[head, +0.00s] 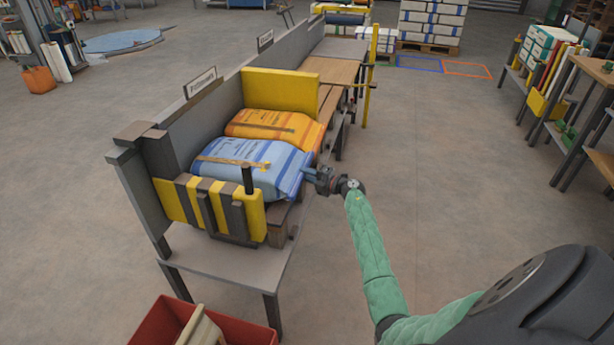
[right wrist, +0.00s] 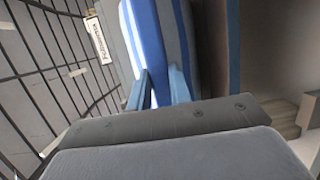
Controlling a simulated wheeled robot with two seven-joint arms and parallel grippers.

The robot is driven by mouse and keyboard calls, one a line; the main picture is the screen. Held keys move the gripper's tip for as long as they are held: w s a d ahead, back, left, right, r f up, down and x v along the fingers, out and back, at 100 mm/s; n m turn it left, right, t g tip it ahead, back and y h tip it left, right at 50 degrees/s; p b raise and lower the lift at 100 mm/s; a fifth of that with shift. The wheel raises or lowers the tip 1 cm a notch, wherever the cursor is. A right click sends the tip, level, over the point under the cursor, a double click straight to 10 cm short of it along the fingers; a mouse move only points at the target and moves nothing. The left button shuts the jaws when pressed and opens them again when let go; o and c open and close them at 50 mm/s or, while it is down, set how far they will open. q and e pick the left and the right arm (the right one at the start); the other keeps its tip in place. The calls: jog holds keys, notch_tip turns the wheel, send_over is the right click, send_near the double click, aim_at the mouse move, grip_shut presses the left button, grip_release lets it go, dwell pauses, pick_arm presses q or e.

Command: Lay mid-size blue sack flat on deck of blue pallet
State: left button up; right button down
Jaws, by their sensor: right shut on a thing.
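The blue sack (head: 240,165), with white panels, darker blue stripes and a tan strap, lies flat on a long bench. It also shows as a blue and white striped surface in the right wrist view (right wrist: 148,40). My right gripper (head: 312,180) is at the sack's right end and shut on its edge. Its two blue fingers (right wrist: 160,88) touch the sack in the wrist view. My left gripper is not in view. I cannot make out a blue pallet. A blue floor outline (head: 398,66) and a stacked pallet (head: 428,47) show at the back.
An orange sack (head: 275,127) lies just behind the blue one, before a yellow board (head: 285,92). A yellow and black striped stop (head: 180,203) closes the bench's near end. A red bin (head: 155,318) stands in front. Open floor lies right of the bench, with shelving farther right.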

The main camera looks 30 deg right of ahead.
jog(key=shift+r, duration=0.1)
jog(key=c, duration=1.2)
grip_release()
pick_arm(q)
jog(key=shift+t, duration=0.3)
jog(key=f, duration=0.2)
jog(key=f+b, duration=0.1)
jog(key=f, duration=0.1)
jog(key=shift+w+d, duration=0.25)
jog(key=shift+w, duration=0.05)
pick_arm(e)
jog(key=v, duration=0.7)
jog(key=shift+s+d, duration=0.15)
jog(key=shift+s, duration=0.2)
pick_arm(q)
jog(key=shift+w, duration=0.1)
